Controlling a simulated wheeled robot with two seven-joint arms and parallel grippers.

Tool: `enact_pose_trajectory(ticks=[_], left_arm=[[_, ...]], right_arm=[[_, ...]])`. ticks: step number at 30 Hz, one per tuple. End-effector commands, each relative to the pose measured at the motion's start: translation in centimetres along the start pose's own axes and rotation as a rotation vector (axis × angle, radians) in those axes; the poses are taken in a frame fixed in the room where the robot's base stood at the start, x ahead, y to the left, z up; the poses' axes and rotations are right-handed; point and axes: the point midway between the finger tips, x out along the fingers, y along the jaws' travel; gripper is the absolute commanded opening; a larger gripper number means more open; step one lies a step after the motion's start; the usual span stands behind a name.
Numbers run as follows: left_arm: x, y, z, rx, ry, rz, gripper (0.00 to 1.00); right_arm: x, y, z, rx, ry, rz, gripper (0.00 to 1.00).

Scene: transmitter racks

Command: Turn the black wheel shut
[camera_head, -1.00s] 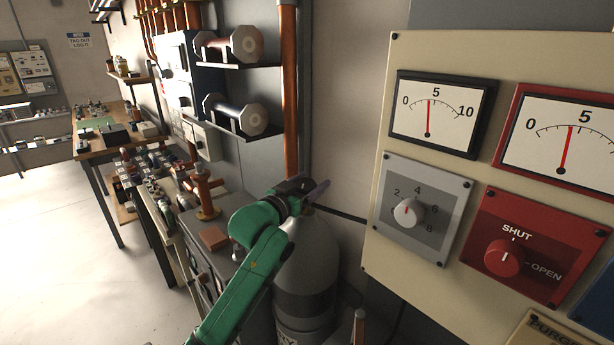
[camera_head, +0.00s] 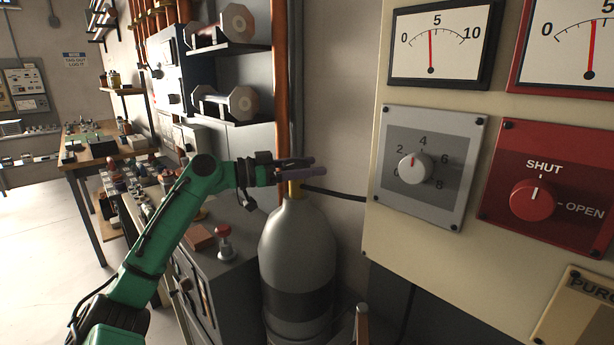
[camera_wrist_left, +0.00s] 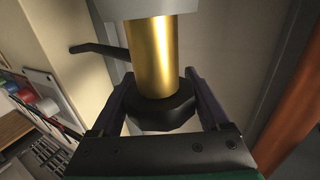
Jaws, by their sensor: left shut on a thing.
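The black wheel (camera_wrist_left: 163,112) sits at the end of a brass valve stem (camera_wrist_left: 150,55) in the left wrist view. In the head view the brass stem (camera_head: 295,188) stands on top of a grey gas cylinder (camera_head: 297,240); the wheel is not clearly seen there. My left gripper (camera_head: 310,166) reaches in level at the top of this stem. In the left wrist view its two dark purple fingers (camera_wrist_left: 165,100) lie on either side of the wheel, shut on it. My right gripper is not in view.
A grey cabinet (camera_head: 215,270) with a small red-topped knob stands left. A copper pipe (camera_head: 281,90) rises behind.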

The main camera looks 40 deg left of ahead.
Motion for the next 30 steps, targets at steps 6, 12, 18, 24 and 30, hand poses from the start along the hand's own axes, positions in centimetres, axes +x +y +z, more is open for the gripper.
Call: enact_pose_trajectory(ticks=[6, 12, 18, 24, 30], left_arm=[[0.0, 0.1, 0.2, -0.004, -0.004, 0.031, 0.23], [0.1, 0.1, 0.2, -0.006, -0.005, 0.034, 0.23], [0.1, 0.1, 0.2, -0.006, -0.006, 0.034, 0.98], [0.1, 0.1, 0.2, -0.005, -0.004, 0.033, 1.0], [-1.2, 0.1, 0.5, -0.005, -0.001, 0.033, 1.0]], right_arm=[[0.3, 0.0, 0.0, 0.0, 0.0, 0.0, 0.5], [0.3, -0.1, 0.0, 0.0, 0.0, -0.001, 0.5], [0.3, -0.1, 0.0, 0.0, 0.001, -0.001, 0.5], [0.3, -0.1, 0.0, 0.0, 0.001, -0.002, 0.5], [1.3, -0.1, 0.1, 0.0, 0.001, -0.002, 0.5]])
